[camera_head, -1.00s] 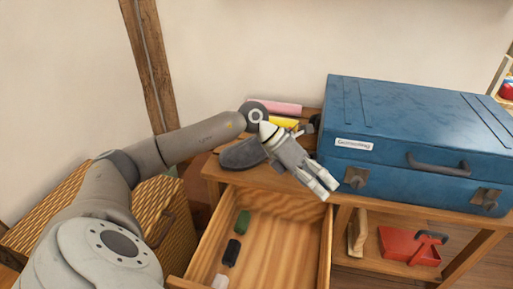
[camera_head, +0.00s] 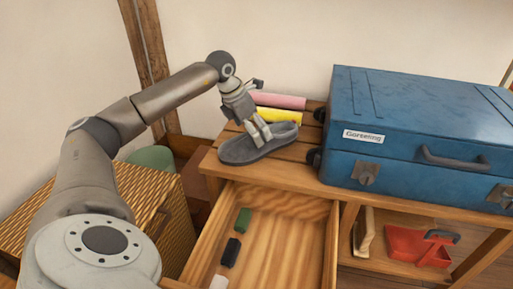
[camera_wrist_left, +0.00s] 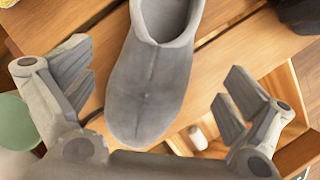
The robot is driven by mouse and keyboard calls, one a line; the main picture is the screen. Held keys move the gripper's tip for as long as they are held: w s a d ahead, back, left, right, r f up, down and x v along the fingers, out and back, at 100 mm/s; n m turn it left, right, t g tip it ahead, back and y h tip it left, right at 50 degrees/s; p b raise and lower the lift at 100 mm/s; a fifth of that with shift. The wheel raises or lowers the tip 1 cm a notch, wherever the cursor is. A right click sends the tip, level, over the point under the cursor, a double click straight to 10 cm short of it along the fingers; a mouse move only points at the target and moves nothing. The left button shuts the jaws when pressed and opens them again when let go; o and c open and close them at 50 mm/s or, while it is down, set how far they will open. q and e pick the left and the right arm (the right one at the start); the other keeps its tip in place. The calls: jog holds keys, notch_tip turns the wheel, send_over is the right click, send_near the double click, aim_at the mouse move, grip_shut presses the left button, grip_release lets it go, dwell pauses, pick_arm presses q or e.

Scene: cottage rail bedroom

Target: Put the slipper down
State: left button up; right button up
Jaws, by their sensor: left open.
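The grey slipper (camera_head: 240,151) rests on the slatted top of the wooden table (camera_head: 308,150), at its left end, with its toe to the left. My left gripper (camera_head: 262,136) points down over the slipper and hides part of it. In the left wrist view the slipper (camera_wrist_left: 150,85) lies between the widely spread fingers, with clear space on both sides. The gripper is open and does not hold it. My right gripper is not in view.
A blue suitcase (camera_head: 420,120) stands on the table to the right. Pink (camera_head: 280,101) and yellow (camera_head: 280,116) rolls lie behind the slipper. Below, an open drawer (camera_head: 280,245) holds several small items. A wicker basket (camera_head: 155,200) stands at the left.

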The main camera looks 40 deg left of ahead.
pick_arm(q)
jog(key=b+x, duration=0.2)
jog(key=x, duration=0.2)
jog(key=shift+w+a+f, duration=0.1)
jog(key=shift+f, duration=0.15)
jog(key=shift+c, duration=0.3)
jog(key=c, duration=1)
jog(key=shift+c, duration=0.3)
jog(key=shift+r, duration=0.2)
